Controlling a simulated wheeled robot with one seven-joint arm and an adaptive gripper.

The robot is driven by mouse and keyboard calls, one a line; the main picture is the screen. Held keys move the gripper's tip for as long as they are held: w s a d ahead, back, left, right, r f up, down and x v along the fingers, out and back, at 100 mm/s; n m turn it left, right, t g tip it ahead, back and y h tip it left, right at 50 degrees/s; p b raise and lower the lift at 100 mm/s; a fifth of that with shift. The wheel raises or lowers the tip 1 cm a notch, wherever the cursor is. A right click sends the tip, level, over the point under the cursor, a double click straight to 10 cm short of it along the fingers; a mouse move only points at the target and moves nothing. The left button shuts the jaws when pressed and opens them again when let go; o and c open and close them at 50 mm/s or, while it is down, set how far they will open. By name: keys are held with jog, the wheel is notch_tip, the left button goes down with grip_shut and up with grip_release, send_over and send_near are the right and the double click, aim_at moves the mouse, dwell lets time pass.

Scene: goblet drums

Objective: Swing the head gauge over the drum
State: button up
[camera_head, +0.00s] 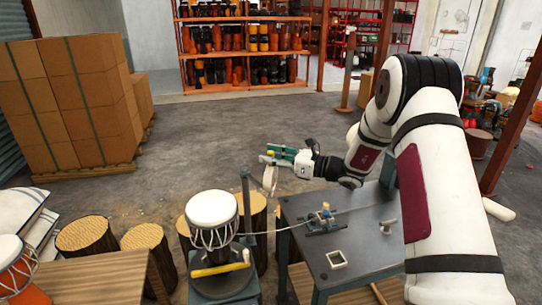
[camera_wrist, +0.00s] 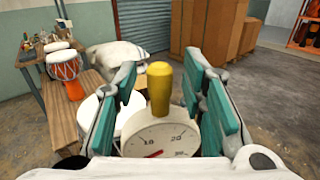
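The drum (camera_head: 212,232), white-headed with white cords, stands upright on a dark stand. Its pale head shows partly behind my left finger in the wrist view (camera_wrist: 90,112). The head gauge (camera_head: 270,178) is a round white dial beside the dark post (camera_head: 246,200), right of the drum and not above it. In the wrist view the dial (camera_wrist: 160,140) faces me, with a yellow knob (camera_wrist: 159,88) on top. My gripper (camera_head: 283,154) is at the knob. Its teal fingers (camera_wrist: 165,105) are open, one on each side of the knob, with visible gaps.
A grey table (camera_head: 365,255) right of the drum holds a small clamp-like fixture (camera_head: 322,220) and a square frame (camera_head: 337,259). Log stumps (camera_head: 87,234), a wooden bench (camera_head: 95,280) and an orange drum (camera_head: 15,265) are left.

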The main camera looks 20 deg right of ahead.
jog(key=shift+w+a, duration=0.1)
jog(key=shift+a, duration=0.05)
grip_shut()
